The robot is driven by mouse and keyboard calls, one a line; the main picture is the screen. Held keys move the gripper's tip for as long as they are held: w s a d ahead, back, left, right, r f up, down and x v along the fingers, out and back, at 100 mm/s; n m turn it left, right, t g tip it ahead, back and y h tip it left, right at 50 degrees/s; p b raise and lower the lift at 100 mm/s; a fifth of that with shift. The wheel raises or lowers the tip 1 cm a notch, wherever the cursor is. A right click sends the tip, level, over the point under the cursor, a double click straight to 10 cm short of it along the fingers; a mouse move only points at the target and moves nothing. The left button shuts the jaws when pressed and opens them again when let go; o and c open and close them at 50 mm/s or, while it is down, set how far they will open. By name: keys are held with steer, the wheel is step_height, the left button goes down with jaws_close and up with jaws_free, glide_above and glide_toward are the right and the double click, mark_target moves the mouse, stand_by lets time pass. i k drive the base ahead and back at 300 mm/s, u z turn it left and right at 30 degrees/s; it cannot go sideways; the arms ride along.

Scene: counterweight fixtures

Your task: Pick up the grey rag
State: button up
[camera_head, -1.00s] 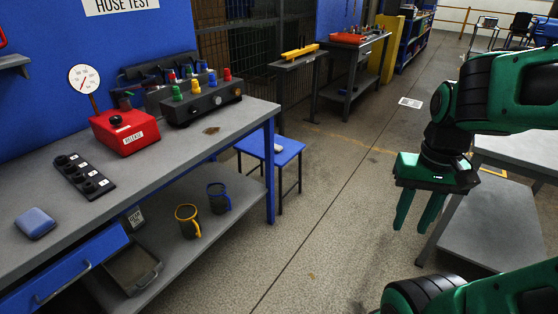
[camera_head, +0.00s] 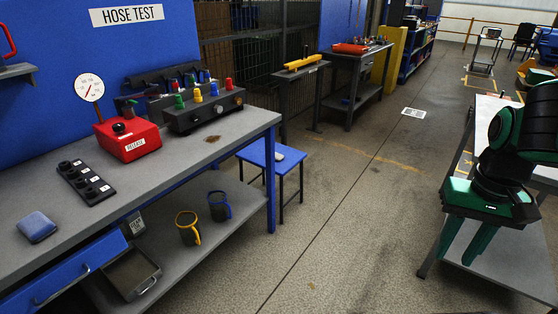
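A small pale grey lump (camera_head: 280,156) lies on the seat of the blue stool (camera_head: 256,152); it may be the grey rag, but it is too small to be sure. A folded blue-grey pad (camera_head: 37,226) lies on the near left of the workbench. My gripper (camera_head: 454,256) hangs at the right with its two green fingers pointing down and apart. It is open and empty, well to the right of both the stool and the bench.
The grey workbench (camera_head: 150,180) on the left bears a red release box (camera_head: 128,139) and a control box with coloured knobs (camera_head: 204,108). Two mugs stand on its lower shelf. A table stands behind my gripper at right. The middle floor is clear.

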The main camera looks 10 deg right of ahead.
mark_target(278, 157)
steer(key=u, duration=0.05)
steer(key=i, duration=1)
steer(key=z, duration=0.05)
